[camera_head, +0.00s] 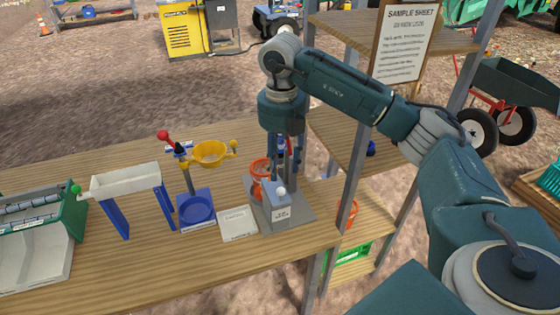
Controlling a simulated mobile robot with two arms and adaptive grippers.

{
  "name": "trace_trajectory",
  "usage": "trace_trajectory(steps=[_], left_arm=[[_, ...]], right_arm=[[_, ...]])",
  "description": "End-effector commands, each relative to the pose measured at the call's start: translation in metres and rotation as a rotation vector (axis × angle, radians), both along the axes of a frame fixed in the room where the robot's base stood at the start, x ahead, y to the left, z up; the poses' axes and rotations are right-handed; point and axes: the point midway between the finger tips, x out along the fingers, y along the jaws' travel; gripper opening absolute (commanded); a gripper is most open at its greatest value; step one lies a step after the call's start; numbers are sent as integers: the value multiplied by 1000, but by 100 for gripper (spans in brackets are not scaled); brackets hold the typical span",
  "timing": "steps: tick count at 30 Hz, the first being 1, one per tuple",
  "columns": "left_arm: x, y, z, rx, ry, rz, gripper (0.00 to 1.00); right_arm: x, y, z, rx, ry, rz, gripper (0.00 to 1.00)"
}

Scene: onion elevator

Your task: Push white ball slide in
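A small white ball (281,191) sits at the front of a grey device with a labelled front block (281,213) and a flat grey base (297,218), near the table's right end. Thin grey uprights and an orange-red part (259,172) stand behind the ball. My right gripper (287,155) points down from above, just behind and above the white ball. Its fingers blend with the device's uprights, so I cannot tell whether they are open or touch anything. How far the slide is in does not show clearly. My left gripper is out of view.
On the wooden table (235,265), left of the device, are a white card (238,223), a stand with a yellow bowl (210,153) and blue dish (196,209), and a white trough (125,180) on blue legs. A shelf rack (347,195) stands close on the right.

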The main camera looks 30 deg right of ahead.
Motion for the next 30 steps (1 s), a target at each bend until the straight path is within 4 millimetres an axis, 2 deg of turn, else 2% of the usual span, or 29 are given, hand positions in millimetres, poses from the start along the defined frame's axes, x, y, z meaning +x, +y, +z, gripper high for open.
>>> trace_trajectory(steps=[12,18,22,30], left_arm=[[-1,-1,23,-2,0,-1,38],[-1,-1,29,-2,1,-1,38],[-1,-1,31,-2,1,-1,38],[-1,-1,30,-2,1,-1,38]], right_arm=[[-2,2,-69,3,6,5,40],[-1,2,-94,5,3,5,40],[-1,2,-102,4,1,6,40],[0,2,-104,5,0,6,40]])
